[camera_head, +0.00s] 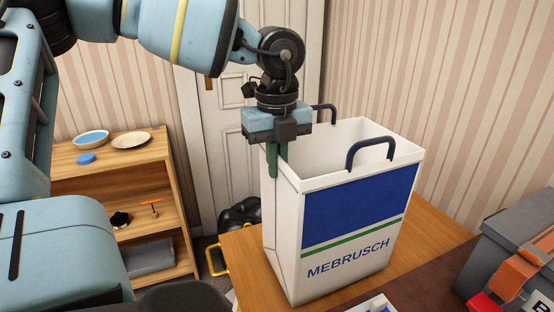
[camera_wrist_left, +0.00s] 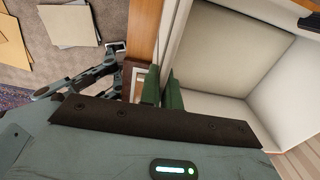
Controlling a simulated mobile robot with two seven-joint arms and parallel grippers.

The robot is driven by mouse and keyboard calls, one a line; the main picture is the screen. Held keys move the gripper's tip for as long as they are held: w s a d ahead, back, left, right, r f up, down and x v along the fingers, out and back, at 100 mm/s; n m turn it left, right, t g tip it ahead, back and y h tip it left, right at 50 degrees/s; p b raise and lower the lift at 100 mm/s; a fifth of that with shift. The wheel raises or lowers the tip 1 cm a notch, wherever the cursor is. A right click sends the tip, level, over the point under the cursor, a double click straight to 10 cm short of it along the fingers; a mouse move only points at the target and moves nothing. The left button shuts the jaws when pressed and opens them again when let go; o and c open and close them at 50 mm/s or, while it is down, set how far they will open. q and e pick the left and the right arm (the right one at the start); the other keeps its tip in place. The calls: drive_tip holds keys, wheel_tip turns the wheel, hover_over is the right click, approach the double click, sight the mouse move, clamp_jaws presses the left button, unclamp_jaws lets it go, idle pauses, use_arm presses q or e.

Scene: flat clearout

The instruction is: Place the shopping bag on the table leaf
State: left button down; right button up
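The white shopping bag (camera_head: 346,215) with a blue panel, green stripe and "MEBRUSCH" lettering stands upright and open on the light wooden table leaf (camera_head: 432,222). Its two dark handles stand up from the rim. My left gripper (camera_head: 277,163) points down at the bag's left rim, one green finger outside the wall and one inside. In the left wrist view the fingers (camera_wrist_left: 162,92) sit close on either side of the bag's wall (camera_wrist_left: 178,40), and the gripper looks shut on it. The bag's inside looks empty where visible. My right gripper is out of view.
A wooden shelf (camera_head: 165,218) with a bowl (camera_head: 91,138) and plate (camera_head: 131,140) stands at left. A grey toolbox (camera_head: 510,235) with an orange part is at right. A black bag (camera_head: 240,213) lies on the floor by the door (camera_head: 222,120). A dark brown surface adjoins the leaf.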

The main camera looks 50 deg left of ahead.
use_arm(q)
drive_tip(key=shift+f, duration=0.6)
drive_tip(key=shift+f, duration=0.15)
drive_tip(key=c, duration=1.6)
unclamp_jaws()
wheel_tip(320, 180, up, 12)
drive_tip(key=shift+r, duration=0.1)
